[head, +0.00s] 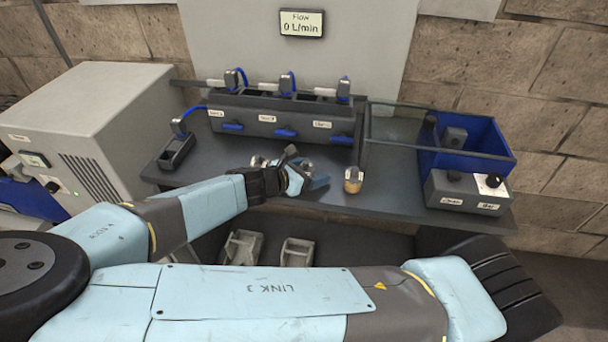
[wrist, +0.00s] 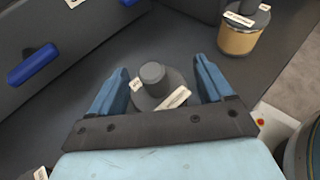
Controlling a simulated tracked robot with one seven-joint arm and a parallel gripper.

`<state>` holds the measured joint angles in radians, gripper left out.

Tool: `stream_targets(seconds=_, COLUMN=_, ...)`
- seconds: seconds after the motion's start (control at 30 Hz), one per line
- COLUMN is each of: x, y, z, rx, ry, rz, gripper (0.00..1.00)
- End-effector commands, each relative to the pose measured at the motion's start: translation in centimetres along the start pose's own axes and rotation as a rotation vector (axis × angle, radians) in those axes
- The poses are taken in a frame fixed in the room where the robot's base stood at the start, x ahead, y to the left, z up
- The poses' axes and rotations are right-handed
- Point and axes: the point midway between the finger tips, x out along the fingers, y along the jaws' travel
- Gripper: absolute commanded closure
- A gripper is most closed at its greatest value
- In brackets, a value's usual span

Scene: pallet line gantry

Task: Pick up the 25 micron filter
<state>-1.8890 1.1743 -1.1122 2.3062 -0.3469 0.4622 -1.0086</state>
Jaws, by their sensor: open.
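A filter with a grey round cap, a knob and small white labels (wrist: 153,75) stands between the two blue fingers of my gripper (wrist: 161,68) in the wrist view. The fingers are open on either side of it, with gaps visible. Its lower body is hidden. A second filter with a tan body and grey cap (wrist: 240,38) stands up and to the right; it also shows in the head view (head: 353,183). In the head view my gripper (head: 312,180) is low over the bench, partly covering the filters there. The labels are too small to read, so I cannot tell which is 25 micron.
A dark housing block (head: 262,122) with blue levers stands behind the filters. A blue bin (head: 470,157) and a control box with knobs (head: 467,193) are at the right. The flow display (head: 301,23) reads 0 L/min. Bench (head: 400,190) is clear right of the tan filter.

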Motion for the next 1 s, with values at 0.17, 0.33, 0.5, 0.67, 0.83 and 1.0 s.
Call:
stream_targets(seconds=0.17, x=-0.02, y=0.0, z=-0.01, rx=0.0, ry=0.0, rz=0.0, gripper=0.28)
stream_targets(seconds=0.33, x=-0.04, y=0.0, z=-0.01, rx=0.0, ry=0.0, rz=0.0, gripper=0.44)
stream_targets(seconds=0.5, x=-0.05, y=0.01, z=-0.01, rx=0.0, ry=0.0, rz=0.0, gripper=0.61)
stream_targets(seconds=0.67, x=-0.06, y=0.01, z=-0.02, rx=0.0, ry=0.0, rz=0.0, gripper=0.76)
stream_targets(seconds=0.83, x=-0.07, y=0.01, z=-0.01, rx=0.0, ry=0.0, rz=0.0, gripper=0.76)
stream_targets(seconds=1.0, x=-0.18, y=-0.01, z=0.45, rx=0.002, ry=0.001, rz=-0.001, gripper=0.76)
